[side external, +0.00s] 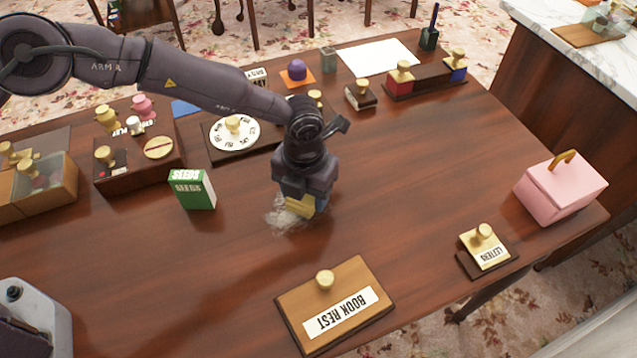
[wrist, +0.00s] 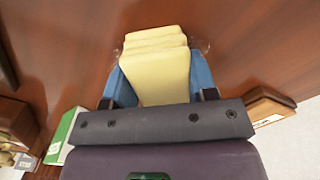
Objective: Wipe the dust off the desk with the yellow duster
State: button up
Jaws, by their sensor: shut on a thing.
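The yellow duster (side external: 299,206) is a pale yellow block held in my gripper (side external: 306,208), low at the desk surface. In the wrist view the duster (wrist: 158,65) sits between the two blue fingers of my gripper (wrist: 160,82), which are shut on it. A pale, greyish dust patch (side external: 283,222) lies on the brown wooden desk (side external: 420,180), around and just left of the duster. Part of the patch is hidden under the duster and gripper. Whether the duster presses on the desk I cannot tell.
A green SEEDS box (side external: 192,189) stands left of my gripper. The BOOK REST board (side external: 340,290) lies in front, with the LETTERS block (side external: 485,248) and a pink box (side external: 560,190) to the right. A dial board (side external: 240,135) is behind. The desk right of my gripper is clear.

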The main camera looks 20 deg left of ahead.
aim_at(260, 222)
jog(key=shift+s+a, duration=3.05)
jog(key=shift+a, duration=0.05)
jog(key=shift+w+d, duration=4.05)
jog(key=shift+d, duration=0.35)
jog(key=shift+s+d, duration=0.2)
jog(key=shift+s, duration=0.05)
jog(key=shift+s+a, duration=4.25)
jog(key=shift+a, duration=0.05)
jog(key=shift+w+d, duration=4.2)
jog(key=shift+d, duration=0.1)
notch_tip(260, 222, up, 8)
